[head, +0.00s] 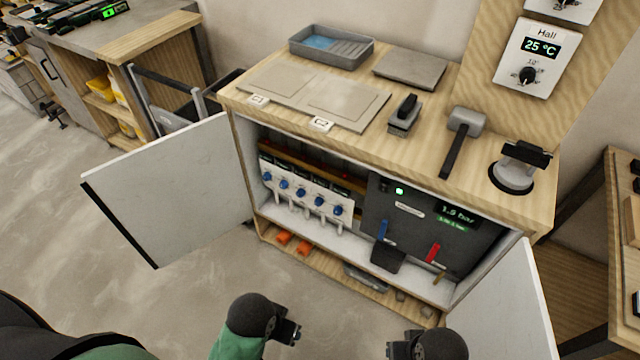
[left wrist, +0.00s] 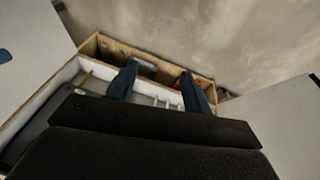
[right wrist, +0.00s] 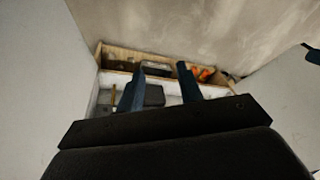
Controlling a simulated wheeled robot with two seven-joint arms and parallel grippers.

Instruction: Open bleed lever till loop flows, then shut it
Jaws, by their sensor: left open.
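Inside the open cabinet, a dark panel (head: 414,213) carries a blue lever (head: 382,231) and a red lever (head: 433,253), both pointing roughly up. I cannot tell from any label which is the bleed lever. A display (head: 457,216) reads about 1.9 bar with smaller green text below. A green light (head: 399,191) is lit. A dark box (head: 387,258) sits under the blue lever. My left gripper (head: 290,332) is open and empty in front of the cabinet; its fingers (left wrist: 160,85) are apart. My right gripper (head: 398,350) is open and empty, its fingers (right wrist: 160,88) apart.
Left door (head: 165,190) and right door (head: 505,310) stand open beside my arms. A manifold with several blue knobs (head: 301,192) is left of the panel. Orange items (head: 293,243) lie on the lower shelf. The worktop holds a tray (head: 331,46) and a hammer-like tool (head: 460,140).

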